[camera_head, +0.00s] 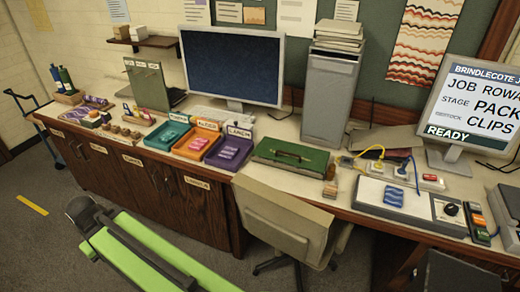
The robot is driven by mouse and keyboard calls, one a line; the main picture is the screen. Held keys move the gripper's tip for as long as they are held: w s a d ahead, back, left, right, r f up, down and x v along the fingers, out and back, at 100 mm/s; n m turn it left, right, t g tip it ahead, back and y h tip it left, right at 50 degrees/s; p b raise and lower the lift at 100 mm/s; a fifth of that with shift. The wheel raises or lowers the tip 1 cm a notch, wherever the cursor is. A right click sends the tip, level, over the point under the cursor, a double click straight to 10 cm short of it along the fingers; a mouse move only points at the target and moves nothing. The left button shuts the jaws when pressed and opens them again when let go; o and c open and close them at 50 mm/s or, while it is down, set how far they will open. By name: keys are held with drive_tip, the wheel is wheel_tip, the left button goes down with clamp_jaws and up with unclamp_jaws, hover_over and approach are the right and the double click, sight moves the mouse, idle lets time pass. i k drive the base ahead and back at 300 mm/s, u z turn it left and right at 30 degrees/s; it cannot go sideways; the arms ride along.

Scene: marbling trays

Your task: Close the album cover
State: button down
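I cannot tell for certain which thing is the album. A flat green case with a brass-coloured handle (290,155) lies on the counter, right of the trays, and looks shut. An olive-green panel (147,84) stands upright at the back left of the counter, with small pale marks near its top. A green and dark part of my arm crosses the lower left, well short of the counter. No gripper fingers show.
Teal, orange and purple trays (230,152) sit mid-counter. A beige chair (285,222) stands before the counter's middle. A monitor (232,68), a grey tower (330,97) and a right screen (475,110) stand behind. A switch panel (395,200) lies right.

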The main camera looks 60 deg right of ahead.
sight(310, 158)
drive_tip(key=u, duration=1.5)
drive_tip(key=k, duration=1.1)
drive_tip(key=z, duration=0.9)
drive_tip(key=i, duration=1)
drive_tip(key=u, duration=0.05)
